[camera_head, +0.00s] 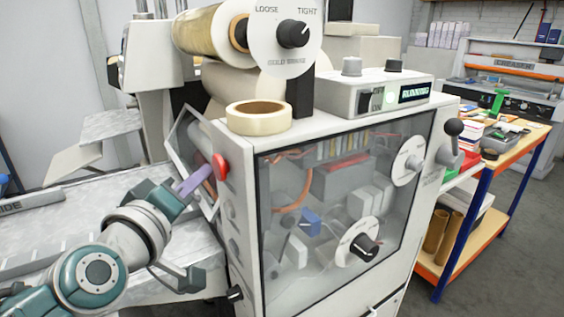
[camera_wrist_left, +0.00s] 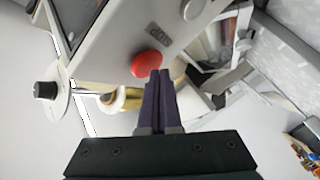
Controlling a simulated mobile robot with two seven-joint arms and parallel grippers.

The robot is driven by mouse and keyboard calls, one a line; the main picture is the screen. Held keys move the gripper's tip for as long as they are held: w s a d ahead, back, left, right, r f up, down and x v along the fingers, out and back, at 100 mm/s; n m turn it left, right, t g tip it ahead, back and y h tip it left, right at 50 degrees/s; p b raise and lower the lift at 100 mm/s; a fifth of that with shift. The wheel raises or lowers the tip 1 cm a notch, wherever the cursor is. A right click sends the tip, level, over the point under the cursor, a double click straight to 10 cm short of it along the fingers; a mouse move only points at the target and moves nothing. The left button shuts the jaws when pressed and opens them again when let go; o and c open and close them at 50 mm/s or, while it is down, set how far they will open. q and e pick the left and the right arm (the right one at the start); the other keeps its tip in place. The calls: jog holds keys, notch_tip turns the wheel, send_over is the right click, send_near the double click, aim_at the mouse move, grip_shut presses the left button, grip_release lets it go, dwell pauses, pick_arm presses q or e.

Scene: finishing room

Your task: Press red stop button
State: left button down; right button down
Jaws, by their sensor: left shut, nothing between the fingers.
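The red stop button (camera_head: 220,167) sits on the left corner face of the white machine, below a roll of tape. My left gripper (camera_head: 207,172) is shut and empty, with its purple fingers pointing at the button from the left. In the left wrist view the red button (camera_wrist_left: 147,64) lies just beyond and slightly left of the shut fingertips (camera_wrist_left: 159,72), beside a "STOP" label. I cannot tell whether the fingertips touch the button. My right gripper is not in view.
The machine (camera_head: 240,230) has a clear front panel with knobs and a control box (camera_head: 375,92) with a lit display on top. A tape roll (camera_head: 258,117) lies on its top edge. A tilted clear guard (camera_head: 190,145) stands close by the left fingers. An orange-shelved cart (camera_head: 470,225) is at right.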

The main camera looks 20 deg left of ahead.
pick_arm(q)
jog(key=shift+w+d, duration=0.25)
jog(key=shift+w, duration=0.1)
dwell(0.7)
jog(key=shift+s, duration=0.1)
jog(key=shift+s+a, duration=0.5)
jog(key=shift+s, duration=0.05)
dwell(0.4)
jog(key=s+a, duration=0.3)
jog(key=shift+s+a+p, duration=0.1)
jog(key=shift+s+p, duration=0.2)
jog(key=shift+s, duration=0.1)
dwell(0.4)
